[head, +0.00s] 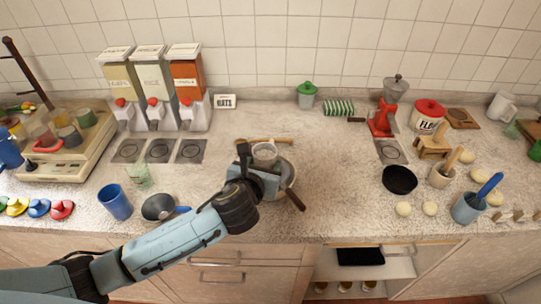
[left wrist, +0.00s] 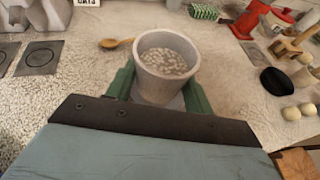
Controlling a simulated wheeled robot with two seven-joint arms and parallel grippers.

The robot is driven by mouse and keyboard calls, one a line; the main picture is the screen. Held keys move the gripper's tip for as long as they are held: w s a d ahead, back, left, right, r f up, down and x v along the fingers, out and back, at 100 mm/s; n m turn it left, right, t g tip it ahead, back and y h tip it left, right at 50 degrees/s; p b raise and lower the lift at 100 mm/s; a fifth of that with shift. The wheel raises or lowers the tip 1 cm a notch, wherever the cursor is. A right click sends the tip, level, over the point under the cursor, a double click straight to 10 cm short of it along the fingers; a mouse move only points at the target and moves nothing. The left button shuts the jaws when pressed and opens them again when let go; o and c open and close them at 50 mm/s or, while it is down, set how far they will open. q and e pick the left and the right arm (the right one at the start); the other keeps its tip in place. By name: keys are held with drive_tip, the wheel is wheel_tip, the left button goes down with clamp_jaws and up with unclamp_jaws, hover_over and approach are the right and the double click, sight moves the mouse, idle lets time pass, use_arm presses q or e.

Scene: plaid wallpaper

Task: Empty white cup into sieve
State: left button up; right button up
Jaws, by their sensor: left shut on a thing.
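My left gripper (head: 262,168) is shut on the white cup (head: 265,151), with a green finger on each side of it. In the left wrist view the cup (left wrist: 166,80) is roughly upright and holds many small pale pieces. Below the gripper, a round grey vessel (head: 289,172) with a brown handle is partly hidden by the gripper; I cannot tell whether it is the sieve. A dark grey conical vessel (head: 158,207) with a blue handle stands further left on the counter and may also be a sieve. My right gripper is not in view.
A wooden spoon (head: 263,140) lies behind the cup. A blue cup (head: 115,202) and a clear glass (head: 139,174) stand at left. A black bowl (head: 399,179) stands at right. Dispensers (head: 155,85) line the back left.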

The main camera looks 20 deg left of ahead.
use_arm(q)
drive_tip(key=w+d+f+m+h+p, duration=0.1)
drive_tip(key=w+d+m+h+p, duration=0.1)
drive_tip(key=d+p, duration=0.7)
drive_tip(key=w+d, duration=0.1)
drive_tip(key=d, duration=0.3)
drive_tip(key=shift+f+h, duration=0.2)
drive_tip(key=shift+h, duration=0.1)
drive_tip(key=shift+a, duration=0.15)
drive_tip(key=shift+a+r+n+t+h+b, duration=0.2)
drive_tip(key=shift+a+n+h+b, duration=0.3)
drive_tip(key=shift+a+n+b, duration=0.4)
drive_tip(key=shift+a+r+n+t+h+b, duration=0.1)
drive_tip(key=shift+a+r+n+h+b, duration=0.3)
drive_tip(key=shift+b, duration=0.65)
drive_tip(key=shift+a+r+n+t+h+b, duration=0.1)
drive_tip(key=shift+a+n+h+b, duration=0.6)
drive_tip(key=shift+n+b, duration=0.25)
drive_tip(key=shift+a+r+b, duration=0.1)
drive_tip(key=shift+a+b, duration=0.2)
drive_tip(key=shift+b, duration=0.05)
